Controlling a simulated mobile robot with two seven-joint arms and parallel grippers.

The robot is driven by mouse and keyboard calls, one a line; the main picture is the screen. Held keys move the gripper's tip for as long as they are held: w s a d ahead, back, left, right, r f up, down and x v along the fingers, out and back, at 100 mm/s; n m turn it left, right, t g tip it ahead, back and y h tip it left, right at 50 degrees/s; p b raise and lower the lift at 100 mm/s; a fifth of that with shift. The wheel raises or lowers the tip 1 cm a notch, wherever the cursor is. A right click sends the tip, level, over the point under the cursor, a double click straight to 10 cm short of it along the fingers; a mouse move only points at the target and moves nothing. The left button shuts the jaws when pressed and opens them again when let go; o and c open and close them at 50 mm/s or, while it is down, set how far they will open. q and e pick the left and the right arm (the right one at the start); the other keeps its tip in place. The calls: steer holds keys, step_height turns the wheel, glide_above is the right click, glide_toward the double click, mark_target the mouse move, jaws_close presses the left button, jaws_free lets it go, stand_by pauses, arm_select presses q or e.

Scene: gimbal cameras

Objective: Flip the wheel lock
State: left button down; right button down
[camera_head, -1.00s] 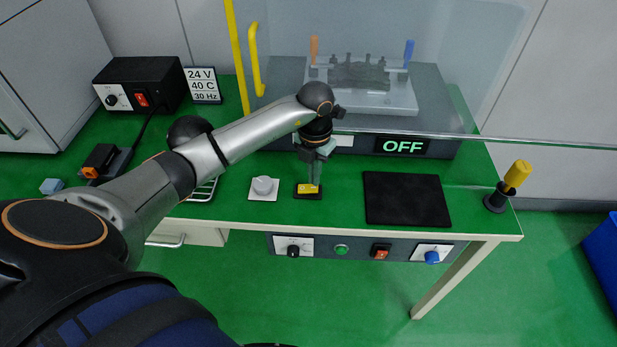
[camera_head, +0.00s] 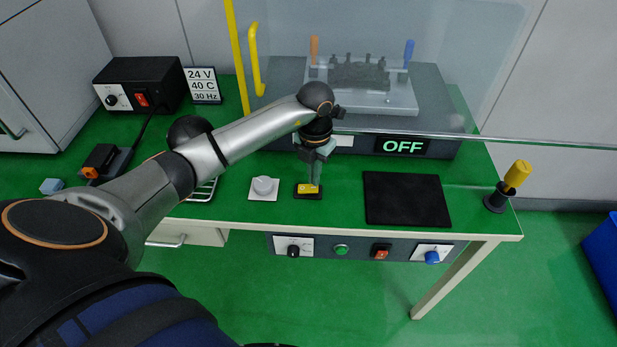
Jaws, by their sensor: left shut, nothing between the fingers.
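My left gripper (camera_head: 314,185) points straight down over the green tabletop, shut and empty. Its fingertips are at a small yellow piece (camera_head: 306,189) on a black base (camera_head: 308,196); I cannot tell whether they touch it. Nothing in view is plainly marked as the wheel lock. The yellow piece is partly covered by the fingers. My right gripper is not in view.
A white block with a round knob (camera_head: 263,187) is left of the gripper, a black mat (camera_head: 406,199) right of it. A clear guard with a yellow handle (camera_head: 256,60) stands behind, near the OFF sign (camera_head: 403,146). A yellow-handled tool (camera_head: 517,174) stands at the right edge.

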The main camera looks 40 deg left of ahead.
mark_target(314, 188)
arm_select(q)
steer(key=shift+f+b, duration=0.75)
steer(key=shift+f, duration=0.25)
stand_by(0.8)
steer(key=shift+r, duration=0.2)
step_height(314, 188, up, 7)
steer(key=p, duration=0.5)
steer(key=shift+f+p, duration=0.1)
steer(key=shift+p, duration=0.25)
